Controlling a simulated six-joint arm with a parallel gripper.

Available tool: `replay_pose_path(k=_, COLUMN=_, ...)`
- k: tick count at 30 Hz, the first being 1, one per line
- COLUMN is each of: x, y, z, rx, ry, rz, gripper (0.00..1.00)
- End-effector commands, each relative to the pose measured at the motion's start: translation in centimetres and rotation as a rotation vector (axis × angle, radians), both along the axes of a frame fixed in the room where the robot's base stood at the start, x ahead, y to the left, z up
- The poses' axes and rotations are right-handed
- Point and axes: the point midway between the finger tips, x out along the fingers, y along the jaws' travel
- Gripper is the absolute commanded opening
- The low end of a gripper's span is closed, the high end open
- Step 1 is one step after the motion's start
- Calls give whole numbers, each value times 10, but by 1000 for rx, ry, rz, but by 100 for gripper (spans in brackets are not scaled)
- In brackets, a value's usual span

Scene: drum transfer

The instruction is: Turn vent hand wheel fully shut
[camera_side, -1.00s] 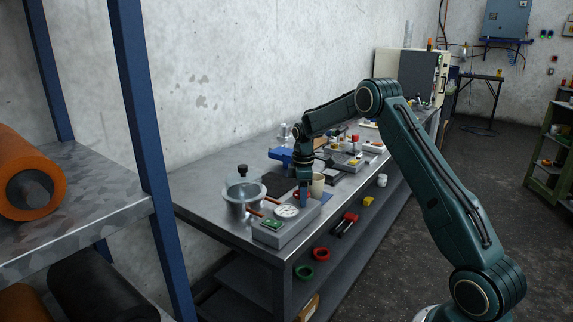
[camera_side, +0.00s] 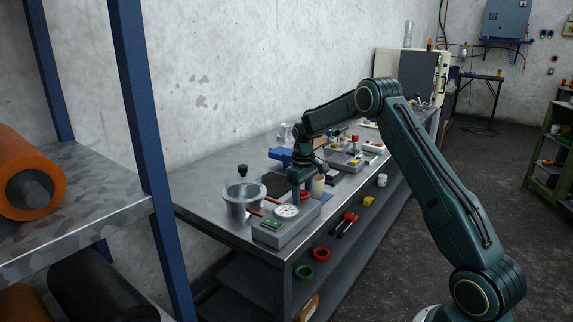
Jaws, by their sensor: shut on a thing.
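My gripper (camera_side: 303,190) points straight down over the grey panel box (camera_side: 272,240) near the bench's front edge. It is shut on the small red vent hand wheel (camera_side: 306,196) at the back right of that box. The fingers hide much of the wheel, and its exact angle cannot be read. A round white dial gauge (camera_side: 286,211) and a small green display (camera_side: 271,224) sit on the box in front of the wheel.
A clear vessel with a black knob (camera_side: 243,190) stands left of the box, joined by copper-coloured pipes. A cream cylinder (camera_side: 318,186) stands close right of my gripper. A blue vise (camera_side: 281,155) and trays lie behind. The bench's left end is clear.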

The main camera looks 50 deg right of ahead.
Motion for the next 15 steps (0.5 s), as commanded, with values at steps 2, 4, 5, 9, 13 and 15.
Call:
replay_pose_path(k=2, x=1, y=0, z=2, rx=-1, ry=-2, rz=-13, gripper=27)
replay_pose_path(k=4, x=1, y=0, z=2, rx=-1, ry=-2, rz=-20, gripper=27)
replay_pose_path(k=5, x=1, y=0, z=2, rx=-1, ry=-2, rz=-22, gripper=27)
replay_pose_path(k=9, x=1, y=0, z=2, rx=-1, ry=-2, rz=-22, gripper=27)
replay_pose_path(k=13, x=1, y=0, z=2, rx=-2, ry=-3, rz=-21, gripper=27)
replay_pose_path(k=15, x=1, y=0, z=2, rx=-2, ry=-3, rz=-21, gripper=56)
